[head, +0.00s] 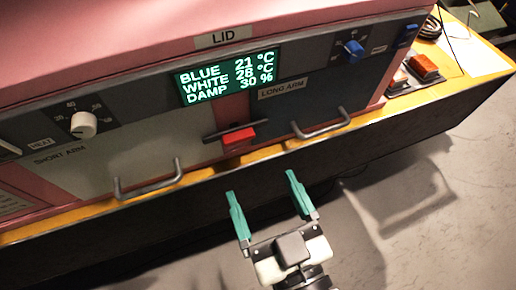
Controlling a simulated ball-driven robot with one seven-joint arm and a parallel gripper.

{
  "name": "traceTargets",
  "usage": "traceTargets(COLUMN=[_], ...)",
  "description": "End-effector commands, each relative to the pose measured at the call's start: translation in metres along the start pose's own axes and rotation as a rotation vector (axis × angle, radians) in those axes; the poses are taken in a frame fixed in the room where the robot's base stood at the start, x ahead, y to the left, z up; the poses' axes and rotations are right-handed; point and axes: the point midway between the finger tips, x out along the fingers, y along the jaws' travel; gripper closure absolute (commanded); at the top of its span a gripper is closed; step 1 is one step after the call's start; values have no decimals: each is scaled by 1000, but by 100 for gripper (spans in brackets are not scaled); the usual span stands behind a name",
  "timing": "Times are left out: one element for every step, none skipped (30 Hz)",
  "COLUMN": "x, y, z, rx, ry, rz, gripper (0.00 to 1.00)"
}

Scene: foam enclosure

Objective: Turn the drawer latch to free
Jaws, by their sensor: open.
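The drawer latch appears to be the dark bar with a red block (238,136) on the pink strip between the two drawer fronts. The bar lies roughly along the front, reaching towards both drawers. The pale SHORT ARM drawer (130,155) is on the left and the blue-grey LONG ARM drawer (300,105) on the right. Each has a grey bar handle and looks closed. My gripper (261,185) has two green fingers spread apart with nothing between them. It is in front of and below the latch, apart from it.
A green display (228,76) sits above the latch under the pink lid (120,30). A white HEAT knob (83,124) is at left, a blue knob (354,48) at right. A yellow ledge (270,156) runs below the drawers. Orange-red switches (424,67) stand far right. Floor is clear at right.

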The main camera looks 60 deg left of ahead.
Motion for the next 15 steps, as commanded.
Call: traceTargets(x=[6, 10, 14, 19, 24, 31, 36, 40, 48, 53, 58, 65, 69, 73, 78], y=[0, 0, 0, 0, 0, 0, 0, 0, 0, 0, 0, 0, 0, 0, 0], z=[5, 6, 5, 4, 4, 4, 3, 3, 0, -2, -2, -2, -1, -1, -1], rx=[-2, -2, -3, -1, -2, 0, -1, -1, 1, 1, 1, 1, 2, 1, 2], ry=[5, 5, 5, 4, 3, 3, 3, 4, 1, 0, -1, -2, -1, -1, -2], rz=[-1, 0, 0, 0, -1, -1, -1, -1, -1, -1, 0, 0, -1, 0, 1], gripper=[15, 15, 15, 15, 15, 15, 15, 15, 15, 15, 15, 15, 15, 15, 15])
